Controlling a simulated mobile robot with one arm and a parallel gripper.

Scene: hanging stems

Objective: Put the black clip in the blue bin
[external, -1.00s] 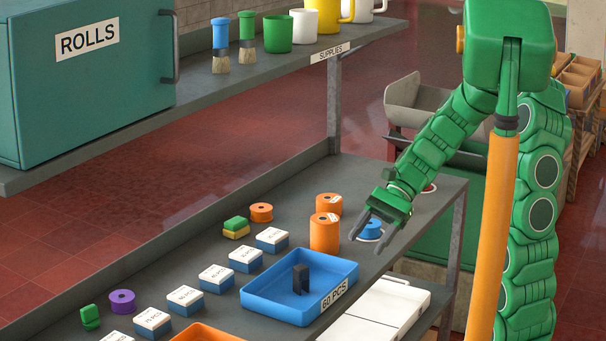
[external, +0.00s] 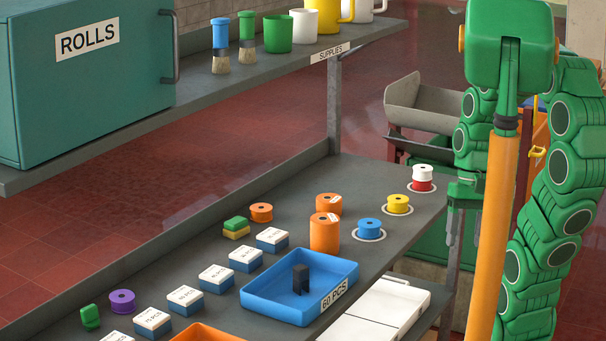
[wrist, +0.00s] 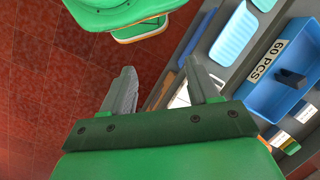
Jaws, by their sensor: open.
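The black clip (external: 301,278) stands inside the blue bin (external: 262,306), which carries a "60 PCS" label and sits on the workbench. In the wrist view the clip (wrist: 291,78) also shows inside the blue bin (wrist: 262,97) at the right. My gripper (external: 462,238) hangs beyond the bench's right end, fingers pointing down, well apart from the bin and the clip. In the wrist view my gripper (wrist: 160,88) has its fingers spread with nothing between them.
Blue, yellow and red-white spools (external: 398,204) stand on ringed spots at the bench's right. Orange rolls (external: 324,234) stand behind the bin. Several white-topped blue boxes (external: 216,278) form a row at left. A shelf (external: 290,60) overhangs the back.

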